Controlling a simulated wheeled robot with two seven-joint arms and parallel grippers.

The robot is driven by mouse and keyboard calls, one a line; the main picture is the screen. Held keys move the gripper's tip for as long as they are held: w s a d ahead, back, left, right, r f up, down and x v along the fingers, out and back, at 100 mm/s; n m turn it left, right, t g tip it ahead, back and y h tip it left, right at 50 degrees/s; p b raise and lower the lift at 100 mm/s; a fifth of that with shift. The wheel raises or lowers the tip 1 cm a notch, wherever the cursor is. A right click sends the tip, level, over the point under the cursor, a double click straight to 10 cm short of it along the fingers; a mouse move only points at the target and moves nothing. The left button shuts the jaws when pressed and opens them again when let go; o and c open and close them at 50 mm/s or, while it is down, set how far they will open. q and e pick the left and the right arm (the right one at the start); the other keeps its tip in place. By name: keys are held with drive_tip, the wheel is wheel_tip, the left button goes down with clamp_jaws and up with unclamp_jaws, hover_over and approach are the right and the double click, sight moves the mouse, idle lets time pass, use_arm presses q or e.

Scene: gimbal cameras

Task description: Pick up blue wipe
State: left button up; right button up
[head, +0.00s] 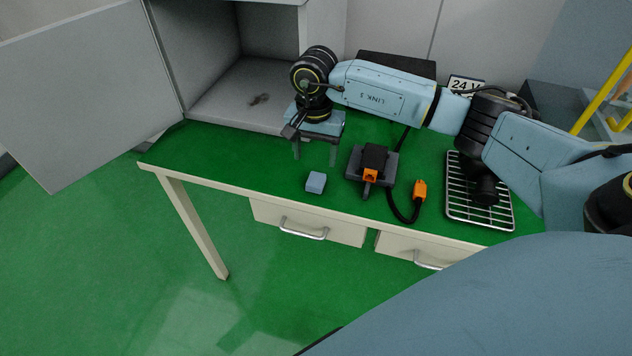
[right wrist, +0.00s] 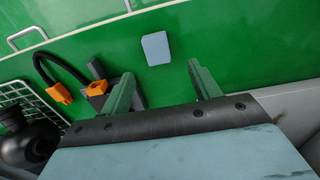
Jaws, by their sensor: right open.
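The blue wipe (head: 316,182) is a small pale blue block lying on the green tabletop near its front edge. It also shows in the right wrist view (right wrist: 156,48), beyond the fingertips and between their lines. My right gripper (head: 315,160) is open and empty above the table, behind the wipe and apart from it. Its two fingers point down in the head view. In the right wrist view the gripper (right wrist: 160,80) has its fingers spread wide. My left gripper is in neither view.
A dark device with an orange connector (head: 370,175) stands right of the wipe, with a black cable and orange plug (head: 420,190). A wire rack (head: 468,212) lies farther right under my right arm. An open grey cabinet (head: 225,105) stands behind left. The left tabletop is clear.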

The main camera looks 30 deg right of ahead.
sight(316, 179)
drive_tip(key=f, duration=0.6)
drive_tip(key=shift+s+a, duration=0.1)
drive_tip(key=shift+s, duration=0.25)
drive_tip(key=shift+f, duration=0.55)
drive_tip(key=c, duration=1.1)
